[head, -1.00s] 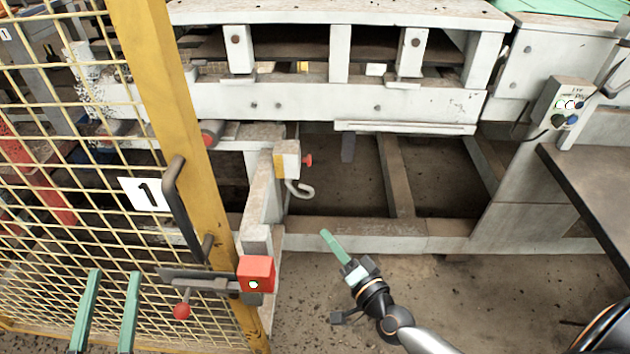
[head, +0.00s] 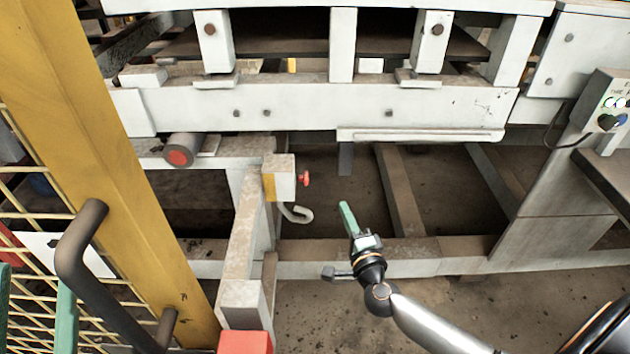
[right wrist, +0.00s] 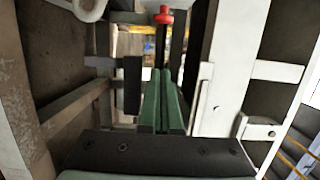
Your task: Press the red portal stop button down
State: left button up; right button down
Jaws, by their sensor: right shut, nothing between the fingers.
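The red stop button (head: 304,179) sticks out from the right side of a small white and yellow box (head: 280,178) on a white post. In the right wrist view the red button (right wrist: 164,16) shows at the top, beyond the fingertips. My right gripper (head: 344,206) is shut and empty, its green fingers together. It is to the right of the button and slightly lower in the head view, apart from it. The green fingers of my left gripper (head: 35,292) show at the lower left edge, spread apart with nothing seen between them.
A white hook (head: 296,213) hangs below the button box. A yellow post (head: 105,150) with a dark handle (head: 82,240) and mesh stands at left. A red box (head: 245,342) is at the bottom. White beams (head: 300,108) cross above. Open floor lies at lower right.

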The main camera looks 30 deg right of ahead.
aim_at(305, 178)
pick_arm(q)
jog(key=shift+n, duration=0.3)
jog(key=f+b, duration=0.4)
jog(key=shift+d+f, duration=0.2)
jog(key=shift+f, duration=0.05)
pick_arm(e)
jog(key=w+a, duration=0.1)
jog(key=w, duration=1)
jog(key=shift+w+a, duration=0.25)
jog(key=shift+a, duration=0.05)
